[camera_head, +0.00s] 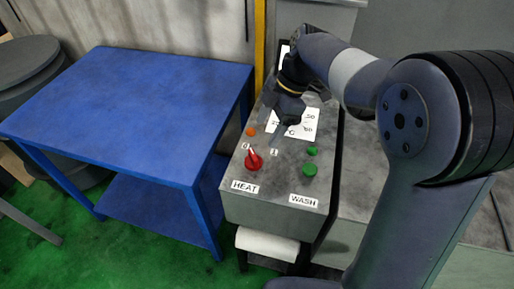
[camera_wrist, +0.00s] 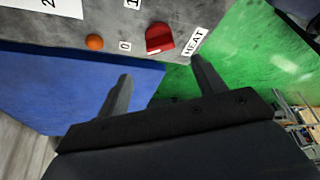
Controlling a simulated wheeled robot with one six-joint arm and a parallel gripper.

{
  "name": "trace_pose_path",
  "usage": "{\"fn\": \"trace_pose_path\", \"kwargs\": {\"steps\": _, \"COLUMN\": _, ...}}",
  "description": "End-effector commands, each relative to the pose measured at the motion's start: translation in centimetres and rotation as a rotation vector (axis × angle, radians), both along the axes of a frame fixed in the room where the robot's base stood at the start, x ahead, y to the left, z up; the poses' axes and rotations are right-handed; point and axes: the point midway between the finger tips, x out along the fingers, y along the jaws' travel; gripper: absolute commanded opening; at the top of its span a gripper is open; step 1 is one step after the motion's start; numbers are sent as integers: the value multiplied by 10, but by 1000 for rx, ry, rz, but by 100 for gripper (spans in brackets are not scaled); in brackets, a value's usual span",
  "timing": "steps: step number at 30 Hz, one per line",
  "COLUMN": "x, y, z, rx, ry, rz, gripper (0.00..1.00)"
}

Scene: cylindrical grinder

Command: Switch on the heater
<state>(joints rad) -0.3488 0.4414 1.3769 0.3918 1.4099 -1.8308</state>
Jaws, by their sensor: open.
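The red heater knob (camera_head: 254,161) sits on the sloped grey control panel (camera_head: 282,178), above the HEAT label (camera_head: 245,187). Its white mark leans up and left, towards the 0 label and away from the 1 label. The small orange lamp (camera_head: 250,132) is above it. My gripper (camera_head: 271,122) is over the panel, above and right of the knob in the head view. In the wrist view my gripper (camera_wrist: 163,84) has its fingers spread and empty. The knob (camera_wrist: 159,39) shows there beyond the fingers, apart from them.
A green button (camera_head: 310,170) and green lamp (camera_head: 312,151) are right of the knob, by the WASH label (camera_head: 304,200). A white sheet (camera_head: 298,123) lies on the panel, partly hidden. A blue table (camera_head: 130,110) stands left, its top bare. A yellow post (camera_head: 260,45) rises behind.

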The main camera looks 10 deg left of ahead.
Motion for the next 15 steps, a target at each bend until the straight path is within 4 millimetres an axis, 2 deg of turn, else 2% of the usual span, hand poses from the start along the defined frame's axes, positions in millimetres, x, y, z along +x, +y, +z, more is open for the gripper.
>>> {"fn": "trace_pose_path", "kwargs": {"steps": 5, "x": -6, "y": 7, "z": -21, "rx": -1, "ry": 4, "rz": 7, "gripper": 65}}
{"fn": "trace_pose_path", "kwargs": {"steps": 15, "x": -18, "y": 28, "z": -78, "rx": -2, "ry": 3, "rz": 6, "gripper": 65}}
